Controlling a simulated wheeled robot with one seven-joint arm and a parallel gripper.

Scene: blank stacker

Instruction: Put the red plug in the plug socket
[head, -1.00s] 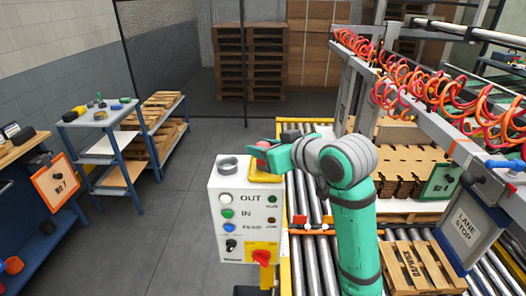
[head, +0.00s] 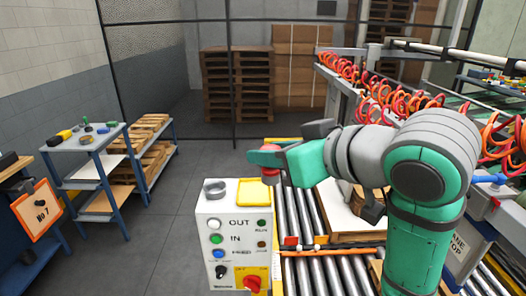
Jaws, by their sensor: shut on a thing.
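My gripper (head: 266,158) is shut on the red plug (head: 269,147), of which only a small red part shows above the green fingers. The rest of the plug is hidden by the fingers. The gripper is in the air above and slightly right of the control box. A round grey ring (head: 214,187), open at the top, sits on the left of the box top; it looks like the plug socket. The plug is apart from it, up and to the right in the picture.
A yellow tray (head: 267,198) lies right of the ring and looks empty. The white control box (head: 207,236) has buttons and a red knob (head: 252,284). Roller conveyors (head: 306,222) run to its right. A side table (head: 85,140) stands left beyond open floor.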

